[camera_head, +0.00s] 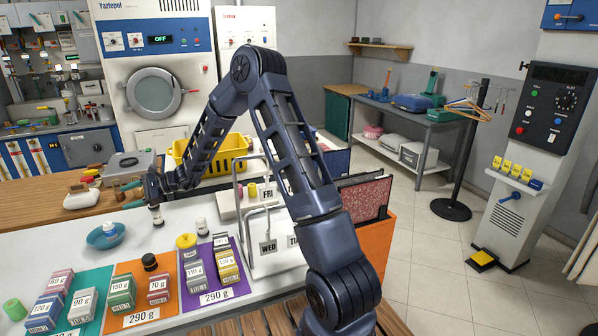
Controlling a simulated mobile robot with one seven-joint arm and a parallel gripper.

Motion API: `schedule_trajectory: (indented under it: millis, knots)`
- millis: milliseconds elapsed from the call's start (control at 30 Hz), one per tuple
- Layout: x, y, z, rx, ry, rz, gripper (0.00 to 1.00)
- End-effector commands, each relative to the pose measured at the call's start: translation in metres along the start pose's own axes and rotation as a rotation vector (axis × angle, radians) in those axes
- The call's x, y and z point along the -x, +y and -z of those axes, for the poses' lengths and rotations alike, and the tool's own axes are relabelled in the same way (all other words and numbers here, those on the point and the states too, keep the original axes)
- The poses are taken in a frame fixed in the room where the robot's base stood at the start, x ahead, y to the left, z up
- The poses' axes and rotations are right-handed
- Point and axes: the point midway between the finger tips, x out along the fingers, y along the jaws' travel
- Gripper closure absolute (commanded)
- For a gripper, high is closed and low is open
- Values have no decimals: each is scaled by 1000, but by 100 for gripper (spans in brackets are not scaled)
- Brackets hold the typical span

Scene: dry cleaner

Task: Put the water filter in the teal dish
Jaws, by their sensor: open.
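A teal dish (105,239) sits on the white counter at the left. A small white-and-blue piece (110,228) rests in it; it may be the water filter, but it is too small to be sure. My gripper (154,202) is open, pointing down to the right of the dish and apart from it. A small whitish cylinder (158,216) shows just below the fingertips; I cannot tell whether they touch it. Another small white cylinder (201,225) stands farther right.
A yellow basket (236,152) stands behind my arm. Boxes of weights stand on teal, orange (141,318) and purple (226,297) mats in front. Bare counter surrounds the dish.

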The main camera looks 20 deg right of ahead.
Motion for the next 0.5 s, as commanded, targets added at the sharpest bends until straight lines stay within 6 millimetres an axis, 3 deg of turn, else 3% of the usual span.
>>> schedule_trajectory:
  millis: [33,200,500]
  knots:
    - [13,1,-15,50,16,-28,41]
    - [54,12,-51,200,73,-130,41]
    - [131,41,-105,444,198,-306,41]
